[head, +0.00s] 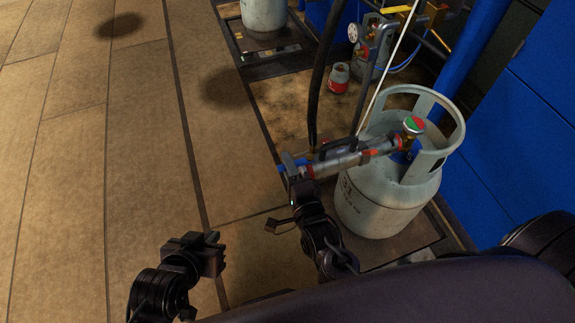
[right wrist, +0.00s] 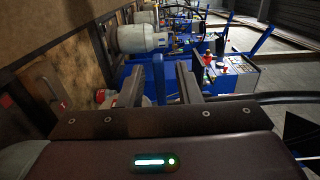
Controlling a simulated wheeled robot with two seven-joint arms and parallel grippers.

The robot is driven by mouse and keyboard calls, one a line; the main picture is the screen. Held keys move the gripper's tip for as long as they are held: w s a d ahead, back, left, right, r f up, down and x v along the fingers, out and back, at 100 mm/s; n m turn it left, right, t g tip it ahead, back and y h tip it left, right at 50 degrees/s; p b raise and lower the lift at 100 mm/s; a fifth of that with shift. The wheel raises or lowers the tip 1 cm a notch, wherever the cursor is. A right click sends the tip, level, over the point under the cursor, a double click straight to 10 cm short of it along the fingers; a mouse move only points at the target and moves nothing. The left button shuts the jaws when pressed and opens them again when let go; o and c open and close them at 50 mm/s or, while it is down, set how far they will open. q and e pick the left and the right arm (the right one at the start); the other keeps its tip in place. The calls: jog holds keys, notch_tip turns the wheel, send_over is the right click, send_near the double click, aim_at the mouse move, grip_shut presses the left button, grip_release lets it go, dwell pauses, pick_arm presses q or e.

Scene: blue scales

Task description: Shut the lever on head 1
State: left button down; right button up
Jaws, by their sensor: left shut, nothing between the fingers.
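A grey gas cylinder (head: 385,205) with a collar stands upright on a scale platform at the right of the head view. The filling head (head: 345,160), a silver body with red bands, lies across its top and meets the valve with a red and green cap (head: 413,125). A dark lever-like bar (head: 338,146) runs along the filling head; how far it is closed is unclear. My right gripper (head: 298,180) is at the filling head's left end; contact is unclear. My left gripper (head: 215,252) is shut and empty, lower left.
A black hose (head: 325,70) and a pale rod (head: 388,70) rise behind the filling head. Another cylinder (head: 264,14) stands at the back. A small red canister (head: 339,77) and a gauge (head: 353,33) are behind. Blue panels (head: 520,130) close the right; the floor at left is clear.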

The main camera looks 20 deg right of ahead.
jog(key=shift+w, duration=0.2)
grip_shut()
dwell(0.4)
